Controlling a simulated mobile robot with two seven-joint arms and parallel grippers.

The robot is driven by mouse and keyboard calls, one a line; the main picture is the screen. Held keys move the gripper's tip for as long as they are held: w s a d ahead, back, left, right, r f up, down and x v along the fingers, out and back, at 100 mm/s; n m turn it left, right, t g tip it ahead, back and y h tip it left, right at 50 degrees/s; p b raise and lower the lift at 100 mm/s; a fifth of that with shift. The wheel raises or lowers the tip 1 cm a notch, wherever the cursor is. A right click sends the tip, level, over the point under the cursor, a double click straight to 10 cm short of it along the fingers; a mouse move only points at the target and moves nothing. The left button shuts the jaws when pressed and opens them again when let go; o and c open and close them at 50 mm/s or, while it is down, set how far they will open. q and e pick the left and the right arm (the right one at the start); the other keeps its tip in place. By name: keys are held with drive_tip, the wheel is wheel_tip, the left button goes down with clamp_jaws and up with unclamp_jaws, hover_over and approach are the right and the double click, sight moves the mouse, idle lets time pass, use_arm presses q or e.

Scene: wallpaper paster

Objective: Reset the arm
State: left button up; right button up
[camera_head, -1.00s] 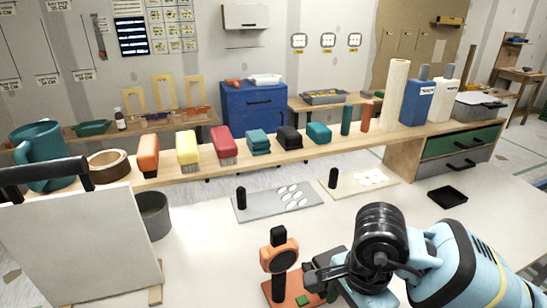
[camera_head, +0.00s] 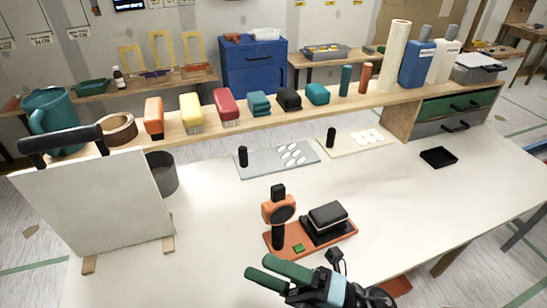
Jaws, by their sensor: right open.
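My right gripper (camera_head: 272,271) shows at the bottom centre, with two green fingers pointing left. It is open and appears empty. It is in front of an orange stand (camera_head: 278,212) with a round black dial, on an orange base (camera_head: 283,252). A black block-like device (camera_head: 327,218) sits on the right part of that base. The gripper appears apart from both. Most of my right arm is cut off by the lower edge. My left gripper is not in view.
A grey plate (camera_head: 280,158), a cream plate (camera_head: 355,143) and a black tray (camera_head: 438,157) lie on the white table (camera_head: 420,205). A wooden shelf (camera_head: 170,130) carries brushes, blocks and bottles. The table's right half is mostly clear.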

drive_tip(key=d+f+m+t+h+p, duration=0.2)
drive_tip(key=d+f+m+t+h, duration=1.05)
drive_tip(key=m, duration=1.15)
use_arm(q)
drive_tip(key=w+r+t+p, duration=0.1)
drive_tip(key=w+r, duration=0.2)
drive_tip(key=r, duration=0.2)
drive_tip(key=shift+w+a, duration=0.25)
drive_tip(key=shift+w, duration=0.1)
use_arm(e)
drive_tip(key=s+d+f+m+g+h, duration=0.4)
drive_tip(key=s+f, duration=0.4)
drive_tip(key=s+d+f+m+g+h, duration=0.3)
drive_tip(key=s+d+f+m+g, duration=0.1)
drive_tip(key=s+f, duration=0.4)
drive_tip(key=shift+s+d+f+m+g+h, duration=0.15)
drive_tip(key=shift+s+f+m+g+h, duration=0.1)
drive_tip(key=shift+m+g+h, duration=0.25)
